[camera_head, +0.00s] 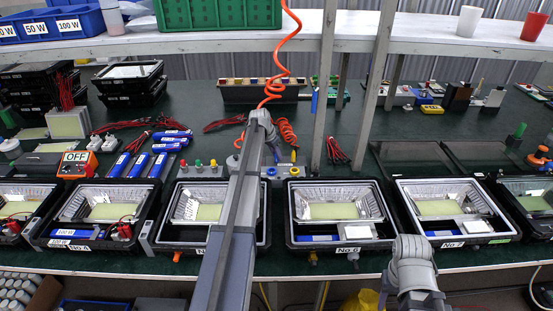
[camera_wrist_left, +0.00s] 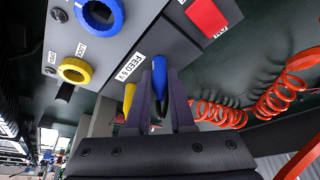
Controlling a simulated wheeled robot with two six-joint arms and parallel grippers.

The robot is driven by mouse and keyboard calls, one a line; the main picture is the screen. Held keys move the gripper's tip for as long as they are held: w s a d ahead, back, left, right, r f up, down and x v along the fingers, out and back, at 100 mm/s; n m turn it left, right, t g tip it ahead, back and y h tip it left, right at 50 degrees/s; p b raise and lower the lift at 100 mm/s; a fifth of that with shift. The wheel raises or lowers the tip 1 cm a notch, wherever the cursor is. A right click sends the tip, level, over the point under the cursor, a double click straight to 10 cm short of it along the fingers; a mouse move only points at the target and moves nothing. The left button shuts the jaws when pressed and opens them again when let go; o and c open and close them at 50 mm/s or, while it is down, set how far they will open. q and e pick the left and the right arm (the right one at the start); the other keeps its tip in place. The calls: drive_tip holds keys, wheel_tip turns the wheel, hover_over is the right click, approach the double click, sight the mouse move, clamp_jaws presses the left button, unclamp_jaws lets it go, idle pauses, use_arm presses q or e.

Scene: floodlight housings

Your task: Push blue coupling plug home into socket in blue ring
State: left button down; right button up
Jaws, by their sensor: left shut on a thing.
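In the left wrist view the blue coupling plug (camera_wrist_left: 159,76) shows between the two fingers of my left gripper (camera_wrist_left: 160,84), which is shut on it. The blue ring (camera_wrist_left: 117,14) sits on a grey panel at the top left, apart from the plug, and its socket opening shows dark. In the head view a small blue fitting (camera_head: 271,172) shows on the bench right of my left arm. My left gripper (camera_head: 272,150) is far off there and mostly hidden behind its wrist; the plug cannot be made out. My right arm shows at the lower right; its gripper is not visible.
A yellow ring (camera_wrist_left: 75,70) sits beside the blue ring on the panel. A red block (camera_wrist_left: 207,17) is on the grey box. An orange coiled hose (camera_wrist_left: 218,112) lies to the right. Floodlight housings (camera_head: 335,247) line the bench front. A shelf post (camera_head: 323,90) stands near my left wrist.

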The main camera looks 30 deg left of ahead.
use_arm(q)
wheel_tip(320, 180, up, 10)
drive_tip(key=p, duration=1)
drive_tip(key=s+d, duration=0.2)
drive_tip(key=s, duration=0.6)
drive_tip(key=shift+d+f, duration=0.25)
drive_tip(key=shift+w, duration=0.1)
drive_tip(key=shift+f+b, duration=0.1)
drive_tip(key=shift+b, duration=0.2)
drive_tip(key=b, duration=0.6)
hover_over(274, 169)
drive_tip(key=s, duration=0.1)
drive_tip(key=f, duration=0.6)
drive_tip(key=shift+s+a, duration=0.1)
drive_tip(key=shift+a, duration=0.1)
drive_tip(key=shift+f+b, duration=1.15)
drive_tip(key=shift+b, duration=0.05)
idle(0.8)
drive_tip(key=shift+r, duration=0.1)
